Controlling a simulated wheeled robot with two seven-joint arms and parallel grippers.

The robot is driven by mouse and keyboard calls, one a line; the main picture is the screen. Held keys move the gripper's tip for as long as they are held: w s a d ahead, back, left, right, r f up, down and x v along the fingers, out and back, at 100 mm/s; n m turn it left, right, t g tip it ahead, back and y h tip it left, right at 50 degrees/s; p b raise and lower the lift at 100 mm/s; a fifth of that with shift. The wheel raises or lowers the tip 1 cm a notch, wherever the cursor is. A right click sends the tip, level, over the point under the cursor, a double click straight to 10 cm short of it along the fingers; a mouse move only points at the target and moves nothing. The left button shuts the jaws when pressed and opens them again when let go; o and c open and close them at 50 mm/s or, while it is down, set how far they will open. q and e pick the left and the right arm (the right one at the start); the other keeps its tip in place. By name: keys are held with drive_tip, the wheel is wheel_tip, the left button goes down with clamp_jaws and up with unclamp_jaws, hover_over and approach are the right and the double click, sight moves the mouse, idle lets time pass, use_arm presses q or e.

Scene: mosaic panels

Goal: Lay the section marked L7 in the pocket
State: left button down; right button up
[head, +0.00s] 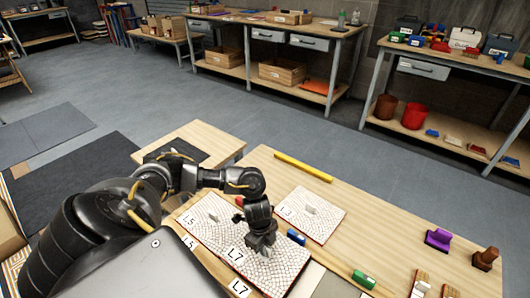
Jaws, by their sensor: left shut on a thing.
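The section marked L7 (285,268) is a pale mosaic slab with a white L7 label near its left corner. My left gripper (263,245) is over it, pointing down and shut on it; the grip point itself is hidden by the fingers. The slab lies at or just above the work table, beside the section marked L5 (208,208); I cannot tell whether it is fully down. A second L7 label (240,288) shows just in front of the slab, and the pocket's edges are mostly hidden there. My right gripper is not in view.
The section marked L3 (318,213) lies behind on the wooden table (400,235). A yellow bar (303,167), a blue block (296,237), a green block (364,279), a purple tool (438,240) and a brown stamp-like tool (486,259) lie around. The table's right middle is clear.

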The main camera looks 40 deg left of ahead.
use_arm(q)
drive_tip(key=shift+w+a+f, duration=0.1)
drive_tip(key=shift+w+f, duration=0.1)
drive_tip(key=shift+f, duration=0.05)
wheel_tip(320, 180, down, 3)
drive_tip(key=shift+f+b, duration=0.1)
drive_tip(key=shift+b, duration=0.4)
drive_tip(key=c, duration=1.5)
unclamp_jaws()
